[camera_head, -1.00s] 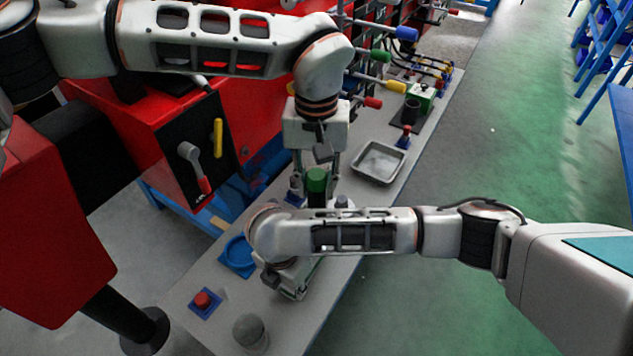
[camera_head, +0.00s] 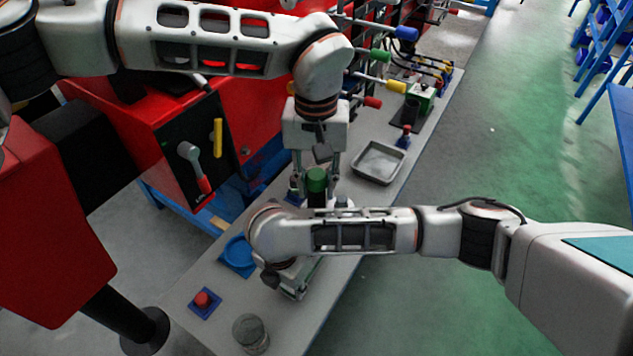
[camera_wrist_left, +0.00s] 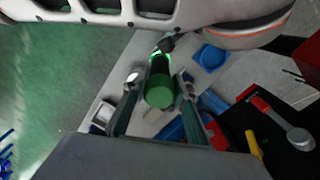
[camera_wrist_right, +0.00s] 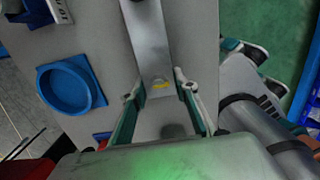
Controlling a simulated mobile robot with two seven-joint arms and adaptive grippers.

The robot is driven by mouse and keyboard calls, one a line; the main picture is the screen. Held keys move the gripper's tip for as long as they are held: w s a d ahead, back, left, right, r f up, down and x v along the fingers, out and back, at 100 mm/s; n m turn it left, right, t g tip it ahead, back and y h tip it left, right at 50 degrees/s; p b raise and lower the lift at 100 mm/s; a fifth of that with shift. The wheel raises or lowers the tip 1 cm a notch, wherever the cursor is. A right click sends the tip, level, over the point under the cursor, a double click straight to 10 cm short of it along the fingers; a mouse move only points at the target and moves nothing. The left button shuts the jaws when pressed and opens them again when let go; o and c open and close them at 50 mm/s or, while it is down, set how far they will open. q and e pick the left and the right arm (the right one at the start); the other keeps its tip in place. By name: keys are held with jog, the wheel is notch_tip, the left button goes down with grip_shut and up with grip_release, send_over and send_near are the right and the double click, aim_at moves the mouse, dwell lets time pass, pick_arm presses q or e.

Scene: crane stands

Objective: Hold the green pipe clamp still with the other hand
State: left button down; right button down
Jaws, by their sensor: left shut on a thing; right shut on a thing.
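The green pipe clamp shows as an upright green cylinder (camera_head: 316,181) with a dark lower part, above the grey bench. It also shows in the left wrist view (camera_wrist_left: 159,92), with a green glow around its far part. My left gripper (camera_head: 316,166) points down with its fingers on either side of the cylinder, shut on it. My right gripper (camera_wrist_right: 158,90) is shut on a flat grey metal bar (camera_wrist_right: 148,40) with a yellow mark. In the head view, my right forearm hides the cylinder's lower part and most of the bar.
A blue round dish (camera_head: 238,256), a red button on a blue base (camera_head: 203,301) and a grey jar (camera_head: 250,334) stand on the near bench. A metal tray (camera_head: 379,163) lies farther back. A red machine (camera_head: 150,115) with levers borders the left.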

aim_at(317, 176)
pick_arm(q)
jog(key=shift+r, duration=2.65)
pick_arm(e)
jog(key=c, duration=1.5)
grip_release()
notch_tip(317, 176, up, 12)
jog(key=shift+s+a, duration=0.25)
jog(key=shift+s, duration=0.05)
pick_arm(q)
jog(key=shift+s, duration=0.1)
pick_arm(e)
jog(key=shift+s, duration=0.15)
